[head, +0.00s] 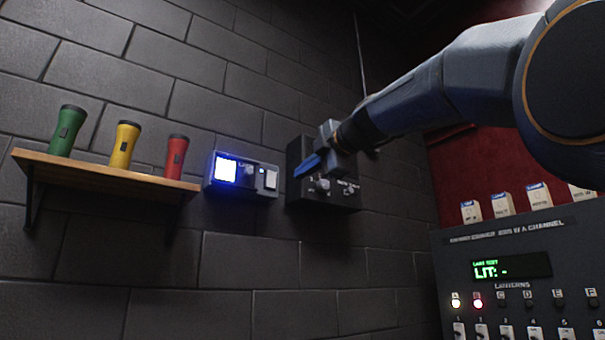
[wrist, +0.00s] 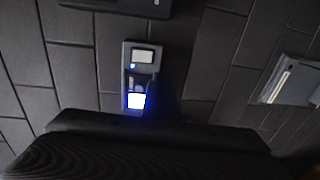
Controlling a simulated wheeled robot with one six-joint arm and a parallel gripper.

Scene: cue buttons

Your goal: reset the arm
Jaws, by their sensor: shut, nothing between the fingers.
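My arm reaches in from the upper right in the head view. My gripper (head: 308,166) is shut and empty, with blue fingers, in front of the black control box (head: 326,199) on the brick wall. I cannot tell whether the fingers touch that box. Left of it is a grey box (head: 241,177) with a bright blue-white lit square and a small white switch. The grey box also shows in the wrist view (wrist: 141,58), with its lit square above the dark body of my gripper. The fingertips are not clear in the wrist view.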

